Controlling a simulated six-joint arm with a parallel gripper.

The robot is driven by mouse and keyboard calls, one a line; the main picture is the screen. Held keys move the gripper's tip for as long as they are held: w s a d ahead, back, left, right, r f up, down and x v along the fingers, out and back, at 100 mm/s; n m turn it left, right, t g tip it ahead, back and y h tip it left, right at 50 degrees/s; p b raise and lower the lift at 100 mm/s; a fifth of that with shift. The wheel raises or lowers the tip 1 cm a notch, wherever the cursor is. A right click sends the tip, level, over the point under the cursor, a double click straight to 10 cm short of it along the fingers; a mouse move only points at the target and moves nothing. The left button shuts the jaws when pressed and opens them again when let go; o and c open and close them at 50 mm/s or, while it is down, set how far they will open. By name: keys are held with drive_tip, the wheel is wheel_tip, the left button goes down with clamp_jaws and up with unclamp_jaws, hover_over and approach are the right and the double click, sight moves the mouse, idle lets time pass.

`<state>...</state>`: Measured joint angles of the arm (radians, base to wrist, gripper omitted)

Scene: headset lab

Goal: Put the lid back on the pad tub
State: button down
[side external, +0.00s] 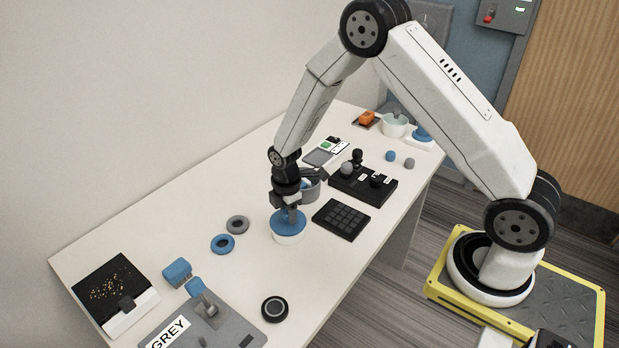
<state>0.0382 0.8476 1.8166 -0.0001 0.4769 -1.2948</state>
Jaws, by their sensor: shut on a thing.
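My gripper (290,208) points straight down over the middle of the table and is shut on the knob of a blue round lid (280,226). The lid is level and sits at the top of a white round tub (290,239). No gap shows between lid and tub from this side, but I cannot tell whether the lid is fully seated. The fingers hide most of the knob.
A black keypad (341,219) lies to the right. Blue (222,244) and grey (238,225) ring pads lie to the left. A dark round piece (275,309) lies in front. The back-left table is clear.

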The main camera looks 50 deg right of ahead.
idle(0.4)
unclamp_jaws()
drive_tip(key=shift+r, duration=0.15)
idle(0.4)
drive_tip(key=shift+r, duration=3.3)
clamp_jaws()
